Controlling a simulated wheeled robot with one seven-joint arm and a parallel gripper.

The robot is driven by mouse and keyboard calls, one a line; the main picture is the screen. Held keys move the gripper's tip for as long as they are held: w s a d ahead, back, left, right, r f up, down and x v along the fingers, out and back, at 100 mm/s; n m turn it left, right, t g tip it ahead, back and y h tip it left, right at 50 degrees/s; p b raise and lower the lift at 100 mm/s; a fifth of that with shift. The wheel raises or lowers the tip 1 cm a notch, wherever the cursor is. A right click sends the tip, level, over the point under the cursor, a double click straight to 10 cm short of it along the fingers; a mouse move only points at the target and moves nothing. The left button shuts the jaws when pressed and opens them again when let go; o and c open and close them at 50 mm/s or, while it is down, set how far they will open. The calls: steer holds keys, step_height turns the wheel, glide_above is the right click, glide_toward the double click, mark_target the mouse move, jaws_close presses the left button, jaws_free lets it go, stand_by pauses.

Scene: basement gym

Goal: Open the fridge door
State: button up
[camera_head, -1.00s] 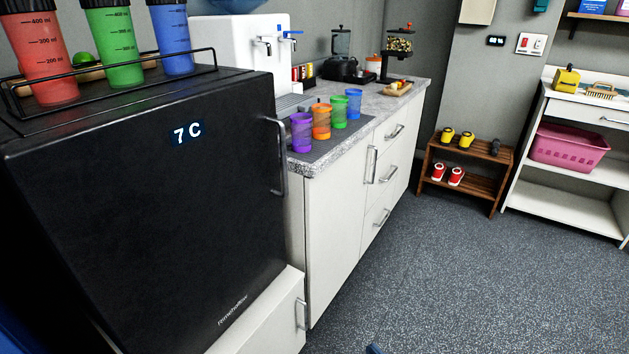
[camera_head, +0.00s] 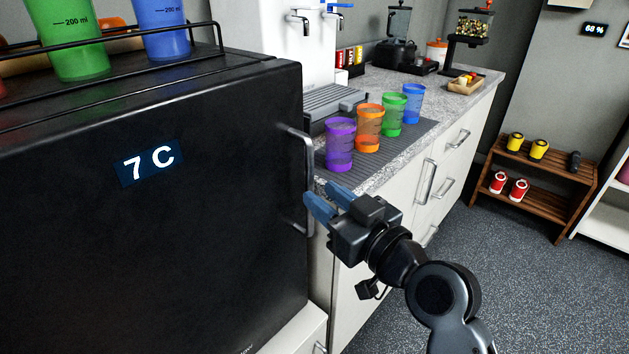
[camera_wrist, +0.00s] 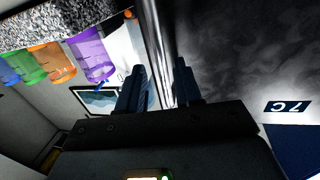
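The black fridge (camera_head: 200,240) fills the left of the head view, with its door closed and a "7 C" display (camera_head: 150,163) on its front. Its upright dark metal handle (camera_head: 308,150) is on the door's right edge. My gripper (camera_head: 322,200) is at the handle's lower half, its blue fingers pointing toward it. In the wrist view my gripper (camera_wrist: 160,85) has its fingers apart. A shiny upright strip, seemingly the handle (camera_wrist: 157,40), shows between and beyond them. I cannot tell whether the fingers touch it. The display appears upside down at right in the wrist view (camera_wrist: 287,106).
The counter (camera_head: 385,165) right of the fridge holds purple (camera_head: 340,145), orange, green and blue cups on a mat. A shoe rack (camera_head: 535,175) stands at right. Floor in front is open.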

mark_target(312, 189)
steer(key=shift+x, duration=2.25)
steer(key=shift+s, duration=0.1)
jaws_close()
